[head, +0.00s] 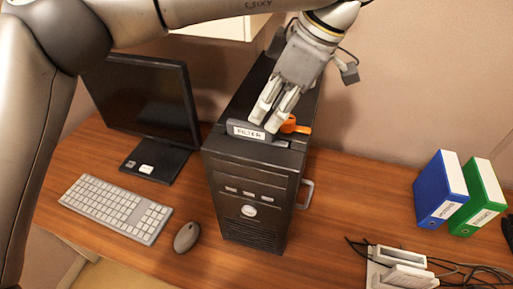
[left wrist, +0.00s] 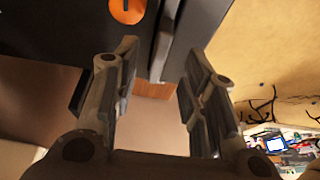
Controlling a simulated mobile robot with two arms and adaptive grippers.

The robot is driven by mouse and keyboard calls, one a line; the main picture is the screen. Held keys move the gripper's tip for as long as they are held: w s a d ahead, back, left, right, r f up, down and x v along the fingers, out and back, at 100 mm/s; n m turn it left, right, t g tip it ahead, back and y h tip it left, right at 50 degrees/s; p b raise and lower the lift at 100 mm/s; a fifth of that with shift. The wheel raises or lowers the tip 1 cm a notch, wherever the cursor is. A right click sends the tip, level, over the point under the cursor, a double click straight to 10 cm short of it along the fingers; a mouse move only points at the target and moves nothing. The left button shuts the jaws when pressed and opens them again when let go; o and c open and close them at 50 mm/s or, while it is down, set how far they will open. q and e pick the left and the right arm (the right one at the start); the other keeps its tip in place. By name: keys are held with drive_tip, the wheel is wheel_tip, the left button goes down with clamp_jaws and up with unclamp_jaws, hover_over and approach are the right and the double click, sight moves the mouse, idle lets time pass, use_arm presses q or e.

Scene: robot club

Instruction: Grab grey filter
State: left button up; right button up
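The grey filter (head: 232,129), a flat dark grey piece with a white "FILTER" label, stands at the front top edge of the black computer tower (head: 248,180). My left gripper (head: 267,116) points down just behind the filter's upper edge in the head view; I cannot tell whether it touches. In the left wrist view, the two fingers of this gripper (left wrist: 163,72) are spread apart. A grey bar-like edge (left wrist: 178,45) lies ahead between them, probably the filter. My right gripper is not in view.
An orange piece (head: 291,125) lies on the tower beside my fingers. Left are a monitor (head: 145,95), keyboard (head: 115,208) and mouse (head: 187,236). Right are blue (head: 440,188) and green (head: 478,198) binders and a white device (head: 400,272) with cables.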

sight(261, 126)
use_arm(q)
drive_tip(key=p+x, duration=0.1)
drive_tip(key=x, duration=0.2)
drive_tip(key=shift+a+f+p, duration=0.2)
drive_tip(key=shift+a+p, duration=0.1)
drive_tip(key=shift+p, duration=0.05)
drive_tip(key=shift+a+f, duration=0.2)
drive_tip(key=shift+f, duration=0.1)
drive_tip(key=shift+w+f, duration=0.1)
drive_tip(key=shift+f, duration=0.15)
drive_tip(key=shift+d, duration=0.1)
drive_tip(key=shift+c, duration=2.3)
clamp_jaws()
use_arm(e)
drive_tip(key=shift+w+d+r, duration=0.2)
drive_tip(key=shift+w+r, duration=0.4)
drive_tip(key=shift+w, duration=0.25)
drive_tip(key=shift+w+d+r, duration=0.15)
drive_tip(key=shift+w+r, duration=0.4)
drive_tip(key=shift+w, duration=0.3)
